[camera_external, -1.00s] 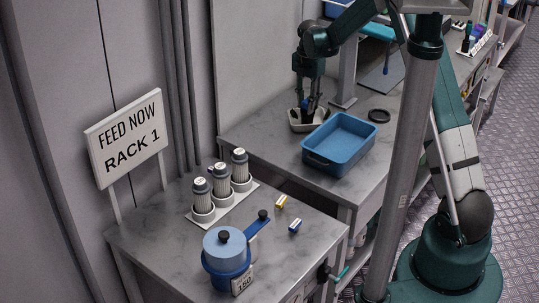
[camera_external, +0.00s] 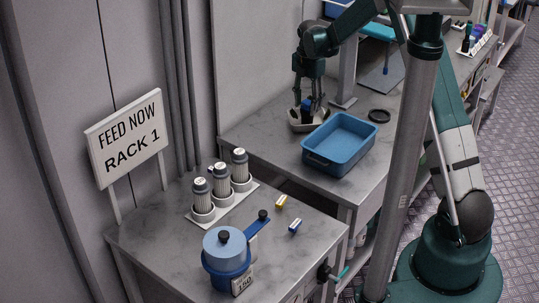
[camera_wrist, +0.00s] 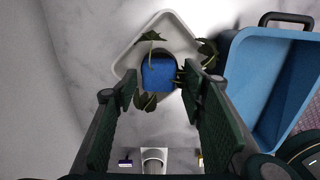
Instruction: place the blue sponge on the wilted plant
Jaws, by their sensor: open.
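The blue sponge (camera_wrist: 159,73) rests on the wilted plant (camera_wrist: 146,101), whose dark drooping leaves show around it in the wrist view. The plant sits in a pale, square-rimmed pot (camera_wrist: 124,63). In the external view the pot (camera_external: 297,126) stands on the far counter, with the sponge (camera_external: 307,112) showing as a small blue patch in it. My gripper (camera_wrist: 168,92) is open, with one finger on each side of the sponge and a gap to it. In the external view my gripper (camera_external: 311,98) points down just over the pot.
A blue tray (camera_wrist: 238,75) stands close on the pot's right. A dark ring (camera_external: 379,115) lies beyond the tray. Bare counter lies left of the plant pot.

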